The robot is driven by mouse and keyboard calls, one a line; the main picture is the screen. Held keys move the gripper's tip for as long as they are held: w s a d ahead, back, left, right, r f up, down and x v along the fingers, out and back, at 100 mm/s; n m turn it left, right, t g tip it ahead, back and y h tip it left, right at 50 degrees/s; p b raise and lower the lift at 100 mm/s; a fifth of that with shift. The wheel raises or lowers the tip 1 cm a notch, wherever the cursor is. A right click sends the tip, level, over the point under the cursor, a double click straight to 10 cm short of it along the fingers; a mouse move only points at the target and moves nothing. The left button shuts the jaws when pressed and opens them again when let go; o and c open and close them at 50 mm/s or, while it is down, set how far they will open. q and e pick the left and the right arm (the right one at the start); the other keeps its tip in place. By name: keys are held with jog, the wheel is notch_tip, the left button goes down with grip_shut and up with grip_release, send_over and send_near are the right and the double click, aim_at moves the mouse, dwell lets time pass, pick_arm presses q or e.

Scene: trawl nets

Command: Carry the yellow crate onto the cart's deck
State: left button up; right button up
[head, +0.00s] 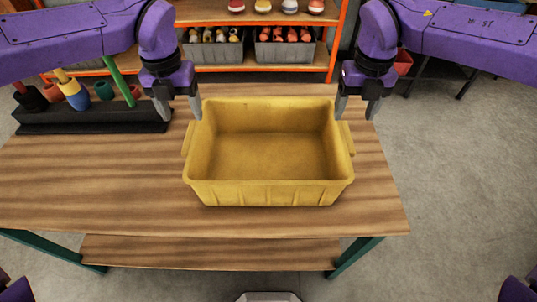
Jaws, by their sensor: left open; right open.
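The yellow crate (268,194) is empty and stands upright on the wooden table, near its right end. It has a handle on its left and right sides. My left gripper (180,112) is open and empty, pointing down above the crate's left handle (188,138). My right gripper (356,110) is open and empty, pointing down above the crate's right handle (346,138). Neither gripper appears to touch the crate. No cart can be made out for certain in this view.
The wooden table (85,180) has free room left of the crate. A black holder (95,127) with coloured pieces stands at its back left. Behind is an orange-framed shelf (335,45) with grey bins (213,53). Grey floor (450,180) is clear at the right.

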pick_arm(q)
send_over(192, 135)
jog(key=f, duration=0.4)
jog(key=shift+w+f, duration=0.1)
jog(key=shift+w, duration=0.1)
pick_arm(e)
send_over(345, 135)
jog(key=f, duration=0.4)
jog(key=shift+w+f, duration=0.1)
jog(key=shift+w, duration=0.1)
pick_arm(q)
jog(key=f, duration=0.4)
jog(key=shift+s+f, duration=0.3)
jog(key=shift+s, duration=0.05)
pick_arm(e)
jog(key=f, duration=0.4)
jog(key=shift+s+f, duration=0.3)
pick_arm(q)
jog(key=shift+w+f, duration=0.2)
jog(key=shift+f, duration=0.15)
pick_arm(e)
jog(key=shift+w+f, duration=0.15)
jog(key=shift+f, duration=0.2)
pick_arm(q)
jog(key=shift+s, duration=0.1)
